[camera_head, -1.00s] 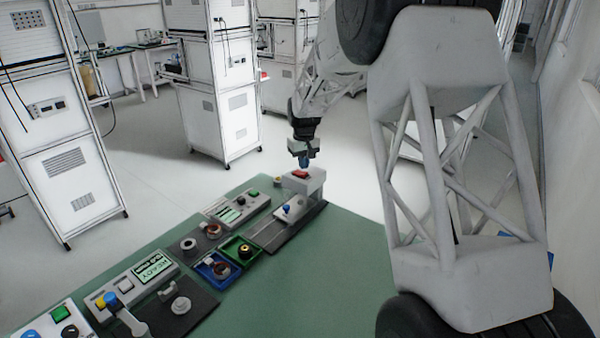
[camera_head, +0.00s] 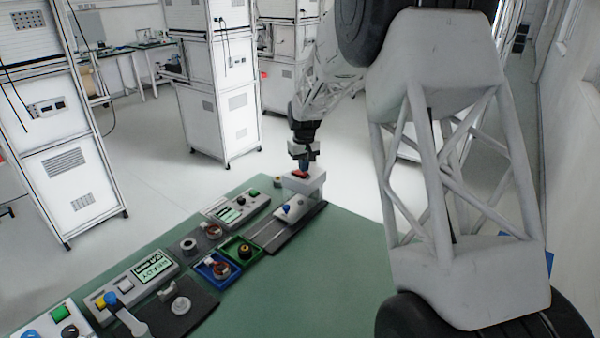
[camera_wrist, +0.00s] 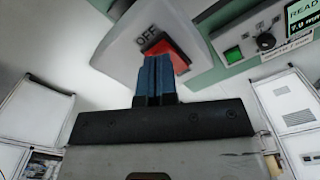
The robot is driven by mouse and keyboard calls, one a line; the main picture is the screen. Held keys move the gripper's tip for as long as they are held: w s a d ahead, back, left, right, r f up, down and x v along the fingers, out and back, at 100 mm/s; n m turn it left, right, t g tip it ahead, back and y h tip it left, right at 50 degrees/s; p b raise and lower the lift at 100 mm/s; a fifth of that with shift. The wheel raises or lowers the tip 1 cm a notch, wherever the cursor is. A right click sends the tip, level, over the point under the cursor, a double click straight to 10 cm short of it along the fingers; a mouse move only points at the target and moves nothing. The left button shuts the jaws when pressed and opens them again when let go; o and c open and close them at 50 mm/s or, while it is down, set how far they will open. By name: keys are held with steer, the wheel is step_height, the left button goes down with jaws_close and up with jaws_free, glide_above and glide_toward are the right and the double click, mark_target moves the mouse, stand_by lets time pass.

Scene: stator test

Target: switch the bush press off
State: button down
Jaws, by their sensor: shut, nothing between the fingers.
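The bush press (camera_head: 308,184) stands at the far right end of the green table, with a red rocker switch (camera_head: 300,174) on its top. In the wrist view the pale press head (camera_wrist: 125,38) carries the word OFF beside the red switch (camera_wrist: 178,52). My gripper (camera_head: 304,169) points down at the switch from above. In the wrist view its blue fingers (camera_wrist: 157,62) are together, empty, with their tips overlapping the switch and hiding part of it. I cannot tell whether they touch it or which way the rocker is tilted.
Beside the press is a control box (camera_head: 238,207) with a green button, a black knob and a display reading READY (camera_wrist: 303,14). Blue (camera_head: 205,277) and green (camera_head: 229,254) trays with parts lie nearer. The table's right part (camera_head: 325,275) is clear.

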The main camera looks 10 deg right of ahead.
steer(key=shift+f, duration=0.6)
stand_by(0.6)
steer(key=shift+r, duration=3.5)
steer(key=shift+s+r, duration=0.1)
